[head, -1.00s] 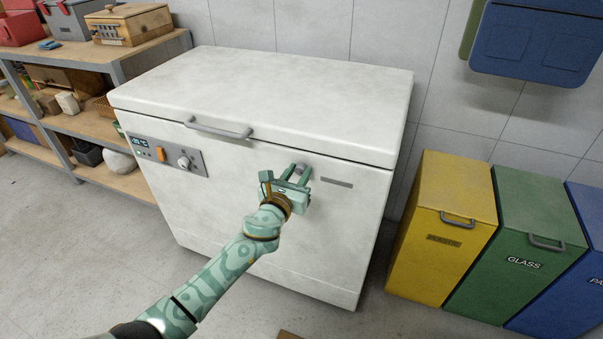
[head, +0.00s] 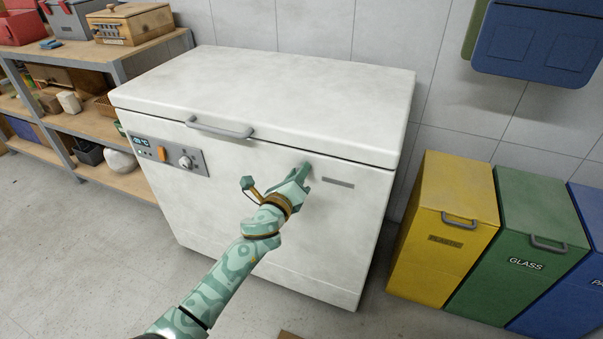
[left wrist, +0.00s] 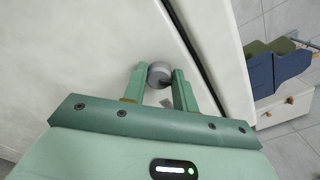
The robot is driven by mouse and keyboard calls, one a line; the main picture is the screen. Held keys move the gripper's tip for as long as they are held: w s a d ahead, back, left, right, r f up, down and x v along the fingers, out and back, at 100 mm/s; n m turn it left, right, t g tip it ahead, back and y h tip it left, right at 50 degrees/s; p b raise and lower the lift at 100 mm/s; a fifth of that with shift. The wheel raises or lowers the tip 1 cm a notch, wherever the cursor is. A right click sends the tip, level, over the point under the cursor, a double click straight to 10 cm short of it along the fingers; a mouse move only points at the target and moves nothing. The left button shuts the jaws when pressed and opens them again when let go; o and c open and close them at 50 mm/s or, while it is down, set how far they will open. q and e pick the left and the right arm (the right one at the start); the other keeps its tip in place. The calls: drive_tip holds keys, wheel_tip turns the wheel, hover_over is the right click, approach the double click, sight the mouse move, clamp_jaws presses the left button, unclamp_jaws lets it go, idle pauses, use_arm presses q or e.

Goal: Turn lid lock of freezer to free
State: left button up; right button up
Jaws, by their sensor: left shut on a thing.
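The white chest freezer (head: 240,95) stands against the wall with its lid down. Its lid lock, a small round grey knob (left wrist: 158,73), shows between my fingers in the left wrist view. My left gripper (head: 305,172) is at the freezer's front, just below the lid edge; it also shows in the left wrist view (left wrist: 159,78), shut on the knob. In the head view the gripper hides the knob. My right gripper is not in view.
The lid handle (head: 220,128) and a control panel (head: 170,155) are on the freezer front, left of my gripper. A yellow bin (head: 440,230) and a green bin (head: 520,245) stand to the right. A shelf (head: 120,60) stands at left.

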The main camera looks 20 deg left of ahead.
use_arm(q)
drive_tip(key=shift+d+r+n+p, duration=0.1)
drive_tip(key=shift+n+p, duration=0.15)
drive_tip(key=shift+n, duration=2.05)
drive_tip(key=shift+r+n+p, duration=0.1)
drive_tip(key=shift+n+p, duration=0.15)
drive_tip(key=shift+n, duration=2.05)
drive_tip(key=shift+w, duration=0.1)
drive_tip(key=o, duration=1)
drive_tip(key=shift+r, duration=0.1)
drive_tip(key=shift+s+d, duration=0.2)
